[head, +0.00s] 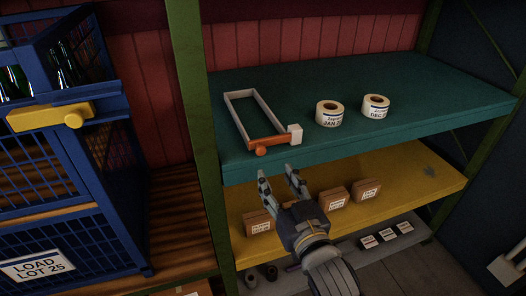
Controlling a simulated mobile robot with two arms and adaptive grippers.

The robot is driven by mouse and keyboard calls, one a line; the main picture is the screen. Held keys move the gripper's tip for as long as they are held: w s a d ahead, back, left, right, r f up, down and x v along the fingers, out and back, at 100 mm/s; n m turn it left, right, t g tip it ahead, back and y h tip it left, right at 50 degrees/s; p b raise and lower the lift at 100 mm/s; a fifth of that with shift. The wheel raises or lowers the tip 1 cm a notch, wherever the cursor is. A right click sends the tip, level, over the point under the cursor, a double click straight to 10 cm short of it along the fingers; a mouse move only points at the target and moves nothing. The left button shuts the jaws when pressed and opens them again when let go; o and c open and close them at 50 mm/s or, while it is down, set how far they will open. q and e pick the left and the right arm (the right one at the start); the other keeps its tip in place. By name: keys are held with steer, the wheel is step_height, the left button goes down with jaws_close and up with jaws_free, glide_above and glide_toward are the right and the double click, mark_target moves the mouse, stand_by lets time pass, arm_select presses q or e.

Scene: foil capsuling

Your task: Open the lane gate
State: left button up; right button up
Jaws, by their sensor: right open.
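A low, pale rectangular frame (238,116) lies on the teal upper shelf (420,88). Its near end carries an orange bar (272,143) with a rounded orange knob at the left and a white block (295,134) at the right. The bar spans the frame's near end. I cannot tell for sure that this is the lane gate. My right gripper (277,176) is open and empty, with its two fingers pointing up toward the teal shelf's front edge. It shows below the orange bar in the picture and appears apart from it. My left gripper is not in view.
Two white label rolls (329,119) (376,112) stand right of the frame. Small brown boxes (333,198) sit on the yellow shelf (415,165) below. A blue cage (75,170) with a yellow latch (50,116) and a "LOAD LOT 25" sign stands left. A green post (192,90) separates them.

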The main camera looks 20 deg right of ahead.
mark_target(262, 152)
steer(key=w+p, duration=0.2)
steer(key=w, duration=0.6)
steer(key=shift+w+a, duration=0.15)
steer(key=shift+w, duration=0.15)
steer(key=shift+w+p, duration=0.35)
steer(key=shift+w, duration=0.35)
steer(key=shift+f, duration=0.1)
jaws_close()
